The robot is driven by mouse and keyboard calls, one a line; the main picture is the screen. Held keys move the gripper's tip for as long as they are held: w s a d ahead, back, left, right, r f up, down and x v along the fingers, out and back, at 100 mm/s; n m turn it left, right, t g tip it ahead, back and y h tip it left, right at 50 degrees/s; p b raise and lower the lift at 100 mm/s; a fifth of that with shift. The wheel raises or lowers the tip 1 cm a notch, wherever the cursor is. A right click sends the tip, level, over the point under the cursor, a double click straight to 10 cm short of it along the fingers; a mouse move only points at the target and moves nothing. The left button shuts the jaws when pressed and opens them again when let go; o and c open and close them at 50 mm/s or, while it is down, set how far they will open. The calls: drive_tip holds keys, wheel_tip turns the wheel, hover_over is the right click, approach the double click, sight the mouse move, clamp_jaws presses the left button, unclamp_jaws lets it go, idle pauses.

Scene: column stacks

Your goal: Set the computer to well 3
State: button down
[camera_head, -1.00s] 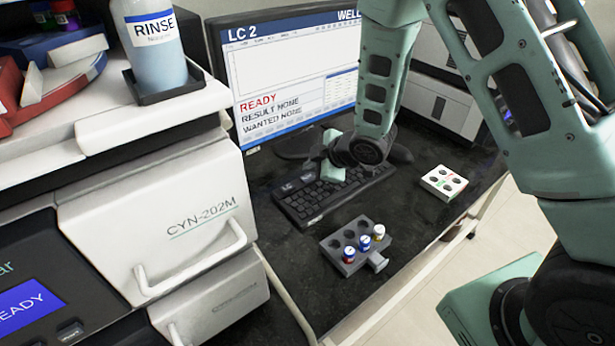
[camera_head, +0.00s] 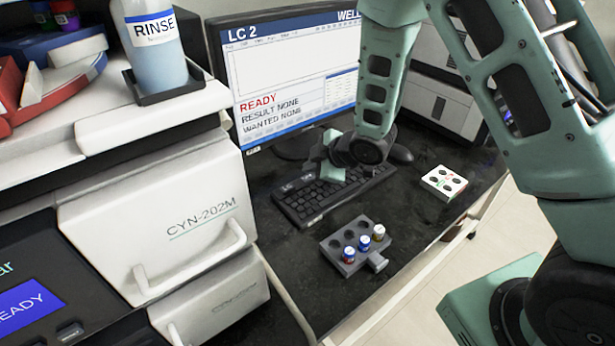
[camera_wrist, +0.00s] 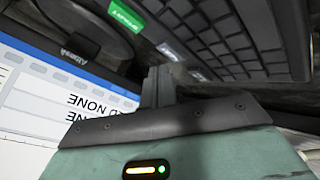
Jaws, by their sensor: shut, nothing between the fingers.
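The computer monitor (camera_head: 290,80) stands at the back of the bench, its screen reading LC 2, READY, RESULT NONE and WANTED NONE. The number after WELL at its top right is hidden behind my arm. The dark keyboard (camera_head: 310,203) lies in front of it, with larger labelled keys at its left rear corner. My gripper (camera_wrist: 158,84) is shut and empty. In the head view it hangs over the rear of the keyboard, its fingertips hidden. In the wrist view, the keyboard (camera_wrist: 235,35) and the upside-down screen (camera_wrist: 60,95) flank the fingers; contact with a key cannot be told.
A grey rack (camera_head: 337,243) with several capped vials stands in front of the keyboard. A small white block with holes (camera_head: 444,183) lies to the right. The white CYN-202M instrument (camera_head: 160,225) and a RINSE bottle (camera_head: 155,55) are at left. Dark bench between is clear.

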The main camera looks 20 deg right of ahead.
drive_tip(key=shift+f, duration=0.1)
idle(0.3)
drive_tip(key=shift+f+b, duration=0.3)
drive_tip(key=shift+b, duration=0.1)
drive_tip(key=shift+f+b, duration=0.45)
idle(0.5)
drive_tip(key=shift+r, duration=0.1)
drive_tip(key=shift+r+p, duration=0.65)
drive_tip(key=shift+r, duration=0.1)
drive_tip(key=shift+r+p, duration=1.9)
drive_tip(key=shift+r, duration=0.6)
idle(2.9)
